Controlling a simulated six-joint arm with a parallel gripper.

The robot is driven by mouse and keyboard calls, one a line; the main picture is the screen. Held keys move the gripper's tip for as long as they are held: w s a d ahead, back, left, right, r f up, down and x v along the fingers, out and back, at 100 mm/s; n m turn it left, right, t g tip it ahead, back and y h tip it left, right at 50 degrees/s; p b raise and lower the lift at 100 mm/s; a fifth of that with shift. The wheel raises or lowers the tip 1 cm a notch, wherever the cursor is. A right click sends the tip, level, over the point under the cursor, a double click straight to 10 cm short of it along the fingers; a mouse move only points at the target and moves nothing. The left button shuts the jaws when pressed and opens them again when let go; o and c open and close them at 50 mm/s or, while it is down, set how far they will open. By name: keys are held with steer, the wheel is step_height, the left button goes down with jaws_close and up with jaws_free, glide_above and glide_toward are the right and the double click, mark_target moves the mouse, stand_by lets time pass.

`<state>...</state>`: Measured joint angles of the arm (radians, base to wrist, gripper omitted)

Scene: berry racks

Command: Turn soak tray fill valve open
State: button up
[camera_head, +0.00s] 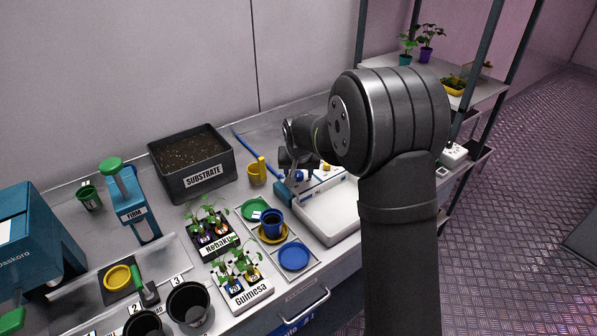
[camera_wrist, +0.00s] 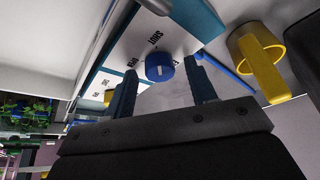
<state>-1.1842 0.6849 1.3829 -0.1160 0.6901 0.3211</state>
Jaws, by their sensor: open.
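The blue round valve knob (camera_wrist: 160,66) sits on a white panel (camera_wrist: 127,50) with printed labels. One label reads SHUT and another seems to read OPEN. A short pale mark shows on the knob; I cannot tell which label it points to. My gripper (camera_wrist: 162,75) is open, with one blue finger on each side of the knob in the wrist view. Contact is not clear. In the head view my gripper (camera_head: 298,163) is over the panel behind the white soak tray (camera_head: 322,222), and my arm hides part of the tray.
A substrate bin (camera_head: 190,184) is further left. A shelf rack (camera_head: 477,85) rises at right.

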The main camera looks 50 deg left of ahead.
steer(key=c, duration=1)
steer(key=shift+o, duration=0.2)
steer(key=n+g, duration=0.1)
steer(key=n, duration=0.3)
steer(key=shift+w+d+n+g+y, duration=0.1)
steer(key=shift+w+n+g+y, duration=0.05)
steer(key=shift+n+g+y, duration=0.25)
steer(key=n+g, duration=0.1)
steer(key=n, duration=0.3)
steer(key=shift+w+n+g, duration=0.15)
steer(key=shift+n+g, duration=0.15)
steer(key=shift+g, duration=0.1)
steer(key=n, duration=0.2)
steer(key=n+g, duration=0.1)
steer(key=n, duration=0.1)
steer(key=shift+w+g+h, duration=0.1)
steer(key=shift+g+h, duration=0.2)
steer(key=shift+h, duration=0.1)
steer(key=shift+a+n+g+h, duration=0.1)
steer(key=shift+n+g+h, duration=0.15)
steer(key=shift+n, duration=0.85)
steer(key=shift+a+n+g+h, duration=0.1)
steer(key=shift+n+g+h, duration=0.15)
steer(key=shift+n, duration=0.85)
